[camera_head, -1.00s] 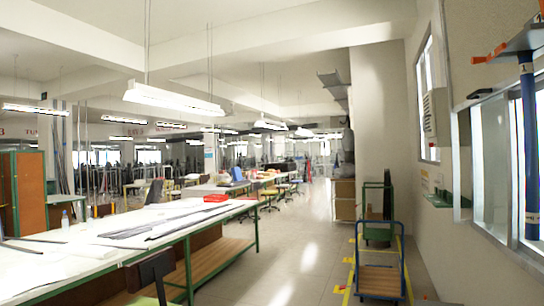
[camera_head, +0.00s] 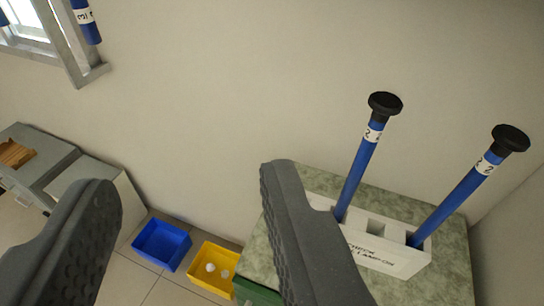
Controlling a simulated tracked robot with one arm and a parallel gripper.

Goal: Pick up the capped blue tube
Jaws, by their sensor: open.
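Two blue tubes with black caps and white labels stand, leaning in the picture, in a white rack (camera_head: 385,257) at the right. The nearer-to-middle tube (camera_head: 357,180) is just right of my gripper's right finger; the other tube (camera_head: 452,208) is farther right. The labels are too small to read surely. My gripper (camera_head: 188,182) is open and empty, its dark fingers reaching in from the bottom. Its right finger hides the rack's left part. Another blue tube (camera_head: 91,27) with a white label shows at the top left, its upper end cut off.
The rack stands on a green mottled tabletop (camera_head: 447,277) against a pale wall. A grey cabinet (camera_head: 42,160) stands at the left. A window frame (camera_head: 72,50) is at the top left.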

